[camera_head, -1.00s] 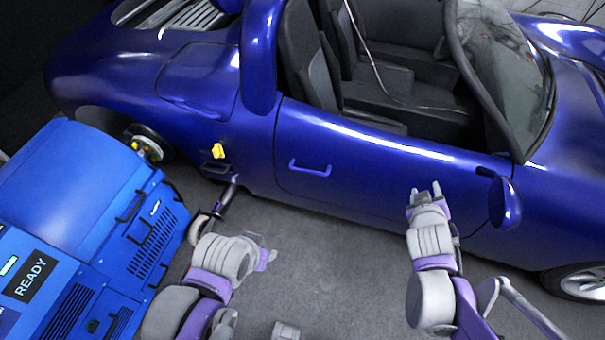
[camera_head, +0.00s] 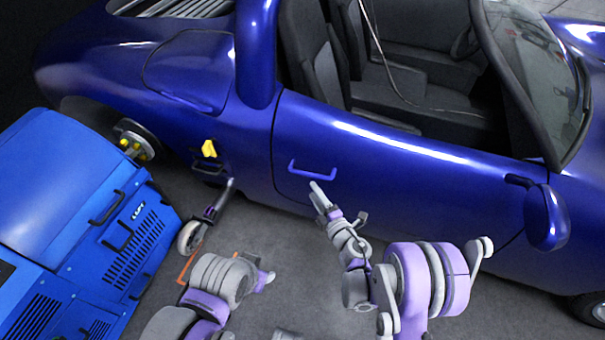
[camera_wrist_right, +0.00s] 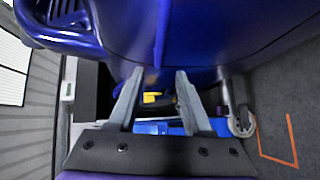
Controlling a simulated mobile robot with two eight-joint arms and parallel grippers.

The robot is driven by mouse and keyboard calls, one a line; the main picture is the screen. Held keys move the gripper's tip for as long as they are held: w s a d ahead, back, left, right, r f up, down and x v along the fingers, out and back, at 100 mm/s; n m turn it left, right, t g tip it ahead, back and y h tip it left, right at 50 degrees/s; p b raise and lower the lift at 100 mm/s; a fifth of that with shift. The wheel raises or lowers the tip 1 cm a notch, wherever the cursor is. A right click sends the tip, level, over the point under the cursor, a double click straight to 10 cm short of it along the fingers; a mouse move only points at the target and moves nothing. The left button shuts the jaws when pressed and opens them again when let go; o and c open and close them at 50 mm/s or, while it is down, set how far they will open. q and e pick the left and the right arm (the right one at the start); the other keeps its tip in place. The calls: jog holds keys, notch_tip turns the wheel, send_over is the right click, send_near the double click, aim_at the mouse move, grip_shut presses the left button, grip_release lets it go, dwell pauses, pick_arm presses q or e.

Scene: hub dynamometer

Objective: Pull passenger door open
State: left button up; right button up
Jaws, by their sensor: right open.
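The blue car's passenger door (camera_head: 400,185) is shut, its panel flush with the body. Its blue bar handle (camera_head: 312,170) sits near the door's rear edge. My right gripper (camera_head: 318,191) is just below the handle in the head view, its fingers pointing up and left toward the door. In the right wrist view the two grey fingers (camera_wrist_right: 158,82) are spread with nothing between them. I cannot make out the handle there, nor tell whether the fingers touch it. My left gripper (camera_head: 266,276) is low and left, away from the door; its jaw state is unclear.
A blue dynamometer unit (camera_head: 70,200) stands at the left beside the rear wheel hub (camera_head: 137,145). A caster wheel (camera_head: 192,237) stands near the car's side. The side mirror (camera_head: 546,218) juts out at the right. Grey floor (camera_head: 275,235) is open below the door.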

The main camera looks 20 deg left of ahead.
aim_at(302, 172)
jog(key=x, duration=0.9)
jog(key=shift+w+a, duration=0.2)
jog(key=shift+w, duration=0.2)
grip_shut()
dwell(0.9)
